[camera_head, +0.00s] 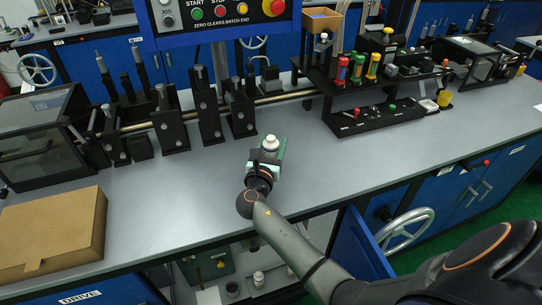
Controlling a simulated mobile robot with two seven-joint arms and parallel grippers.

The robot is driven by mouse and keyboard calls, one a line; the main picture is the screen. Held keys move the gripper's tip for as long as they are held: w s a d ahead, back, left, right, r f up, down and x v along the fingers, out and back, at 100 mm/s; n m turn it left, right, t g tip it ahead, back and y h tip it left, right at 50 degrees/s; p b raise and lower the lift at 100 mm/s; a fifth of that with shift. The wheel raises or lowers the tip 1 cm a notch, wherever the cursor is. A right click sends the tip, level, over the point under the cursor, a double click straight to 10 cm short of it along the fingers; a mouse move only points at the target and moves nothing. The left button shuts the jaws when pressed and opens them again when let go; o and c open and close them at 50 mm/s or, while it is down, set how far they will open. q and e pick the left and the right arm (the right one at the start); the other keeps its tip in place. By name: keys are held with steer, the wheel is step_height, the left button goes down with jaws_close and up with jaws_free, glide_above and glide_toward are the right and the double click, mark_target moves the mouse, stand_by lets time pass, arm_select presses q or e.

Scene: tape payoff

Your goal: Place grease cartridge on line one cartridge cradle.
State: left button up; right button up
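My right gripper (264,162) reaches in from the lower right, over the middle of the grey counter. A small item with a white round top (270,143) is upright at its fingertips and looks gripped; I take it for the grease cartridge. Its lower part is hidden by the gripper, and a green edge shows beside it. I cannot tell whether it touches the counter. I cannot pick out the line one cartridge cradle with certainty; a row of black stands (207,118) on a rail is behind the gripper. My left gripper is not in view.
A cardboard box (52,236) lies at the counter's left front. A black rack with red, green and yellow cylinders (357,68) stands at the back right. A blue control panel (223,17) is at the back. Below, a cabinet door (358,246) stands open. The counter right of the gripper is clear.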

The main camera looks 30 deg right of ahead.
jaws_close()
steer(key=shift+r, duration=0.15)
stand_by(0.4)
